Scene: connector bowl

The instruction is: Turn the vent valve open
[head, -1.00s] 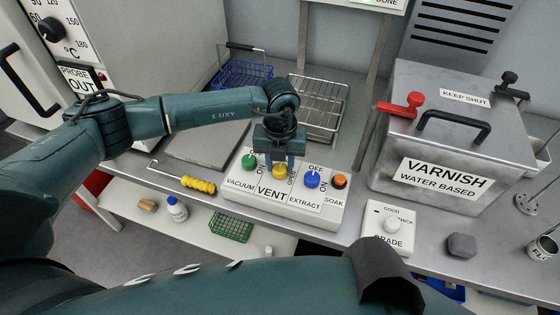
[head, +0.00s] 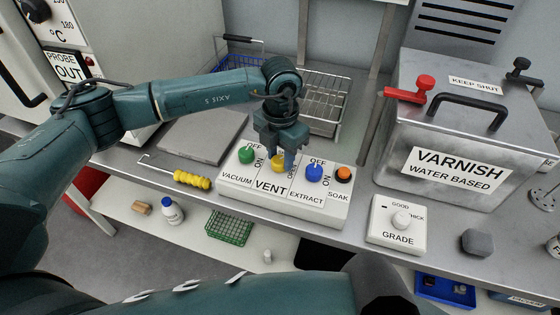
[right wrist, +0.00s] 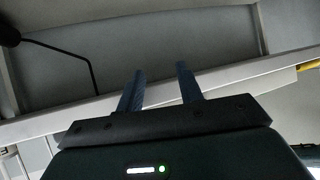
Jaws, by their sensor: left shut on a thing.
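The yellow vent valve knob (head: 277,162) sits on the white control panel (head: 255,204) above the VENT label. My left gripper (head: 283,158) points down over it and is shut on the knob, with a finger covering its right side. The knob's exact angle is partly hidden by the gripper. My right gripper (right wrist: 160,88) shows in the right wrist view, its two fingers apart with nothing between them.
A green vacuum knob (head: 246,155) is left of the vent knob; a blue extract knob (head: 314,173) and an orange soak button (head: 343,175) are close on the right. A varnish tank (head: 440,150) and a grade box (head: 397,236) stand further right.

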